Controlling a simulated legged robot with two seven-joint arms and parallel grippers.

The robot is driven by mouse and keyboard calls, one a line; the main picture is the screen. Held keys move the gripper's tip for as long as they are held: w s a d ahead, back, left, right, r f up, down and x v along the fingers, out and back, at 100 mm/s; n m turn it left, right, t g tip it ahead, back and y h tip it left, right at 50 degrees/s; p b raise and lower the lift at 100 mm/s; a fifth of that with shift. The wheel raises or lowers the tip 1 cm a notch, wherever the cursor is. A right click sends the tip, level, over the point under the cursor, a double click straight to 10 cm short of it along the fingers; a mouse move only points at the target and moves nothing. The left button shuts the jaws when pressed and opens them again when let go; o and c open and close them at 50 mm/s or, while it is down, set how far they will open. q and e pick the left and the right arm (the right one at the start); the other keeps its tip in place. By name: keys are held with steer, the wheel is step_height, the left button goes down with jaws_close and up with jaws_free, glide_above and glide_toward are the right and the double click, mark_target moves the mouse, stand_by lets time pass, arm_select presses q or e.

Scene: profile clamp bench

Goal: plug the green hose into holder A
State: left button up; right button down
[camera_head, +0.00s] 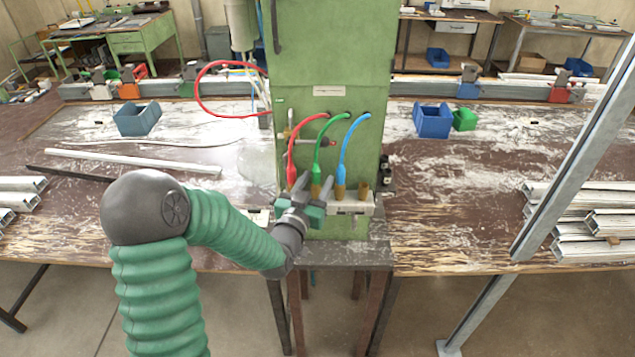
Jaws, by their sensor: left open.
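The green hose (318,150) loops out of the green machine column (325,70) and hangs down to a brass-coloured end (316,190) at the pale holder rail (350,207). My left gripper (314,184) is at this end, its fingers open on either side of it. Whether they touch it I cannot tell. The red hose (292,165) and blue hose (342,155) hang beside it, their ends at the same rail. A brass-coloured holder (363,189) at the rail's right end has no hose in it. No letter for holder A is readable. My right gripper is not in view.
A wooden bench (450,190) extends on both sides of the column. White profiles are stacked at right (590,215) and far left (15,195). Blue bins (138,119) (433,121) stand farther back. A slanted metal post (580,140) crosses the right side.

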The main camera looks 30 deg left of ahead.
arm_select(q)
steer(key=shift+w+a+f, duration=0.1)
steer(key=shift+w+a, duration=0.3)
steer(key=shift+a, duration=0.05)
steer(key=shift+a+f, duration=0.2)
steer(key=shift+a, duration=0.4)
steer(key=shift+d+r, duration=0.2)
steer(key=shift+d, duration=0.45)
steer(key=c, duration=0.7)
jaws_close()
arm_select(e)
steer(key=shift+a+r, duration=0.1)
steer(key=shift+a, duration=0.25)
arm_select(q)
jaws_free()
steer(key=shift+a, duration=0.2)
steer(key=shift+a+f, duration=0.1)
jaws_close()
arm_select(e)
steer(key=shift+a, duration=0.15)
